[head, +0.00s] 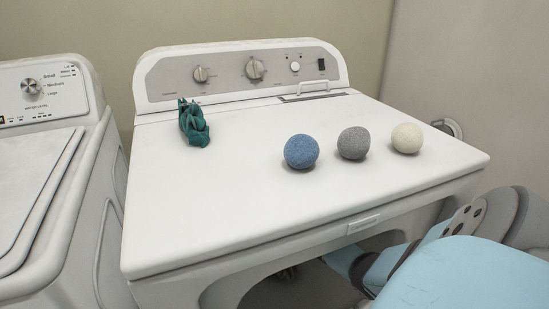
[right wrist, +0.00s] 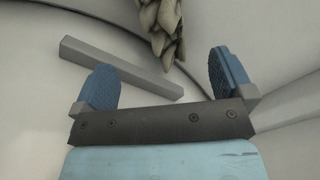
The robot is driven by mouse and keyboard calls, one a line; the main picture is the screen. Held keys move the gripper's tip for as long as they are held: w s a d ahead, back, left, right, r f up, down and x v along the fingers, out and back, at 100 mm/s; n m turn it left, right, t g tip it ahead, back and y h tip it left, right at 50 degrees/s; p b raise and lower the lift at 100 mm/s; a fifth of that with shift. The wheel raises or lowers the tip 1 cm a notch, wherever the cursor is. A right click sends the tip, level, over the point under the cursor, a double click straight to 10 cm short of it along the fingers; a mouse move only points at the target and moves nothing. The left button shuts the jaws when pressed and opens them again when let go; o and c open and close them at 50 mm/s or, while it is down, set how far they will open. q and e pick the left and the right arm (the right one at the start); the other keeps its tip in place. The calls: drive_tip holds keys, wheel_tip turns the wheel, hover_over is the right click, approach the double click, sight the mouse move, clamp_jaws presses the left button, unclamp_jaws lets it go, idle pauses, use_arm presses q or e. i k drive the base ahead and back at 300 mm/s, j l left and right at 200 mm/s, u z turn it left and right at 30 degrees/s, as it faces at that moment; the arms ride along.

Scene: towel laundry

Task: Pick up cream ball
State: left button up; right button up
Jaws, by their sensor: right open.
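The cream ball (head: 407,138) rests on the white dryer top, at the right end of a row of balls. The grey ball (head: 353,143) sits just left of it and the blue ball (head: 301,151) further left, all apart. My right gripper (right wrist: 168,82) shows in the right wrist view, open, with two blue ribbed fingertips apart and no ball between them. In the head view my right arm is low at the right, below the dryer's front edge; its fingers are hidden there. My left gripper is in neither view.
The dryer top (head: 215,215) is mostly clear in front of the balls. A crumpled teal object (head: 193,122) lies at its back left. The washer (head: 40,190) stands at the left. In the right wrist view, a grey bar (right wrist: 120,68) and a shaggy beige bundle (right wrist: 162,28) lie beyond the fingers.

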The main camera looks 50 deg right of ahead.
sight(407, 138)
drive_tip(key=k+j, duration=0.7)
drive_tip(key=k, duration=0.2)
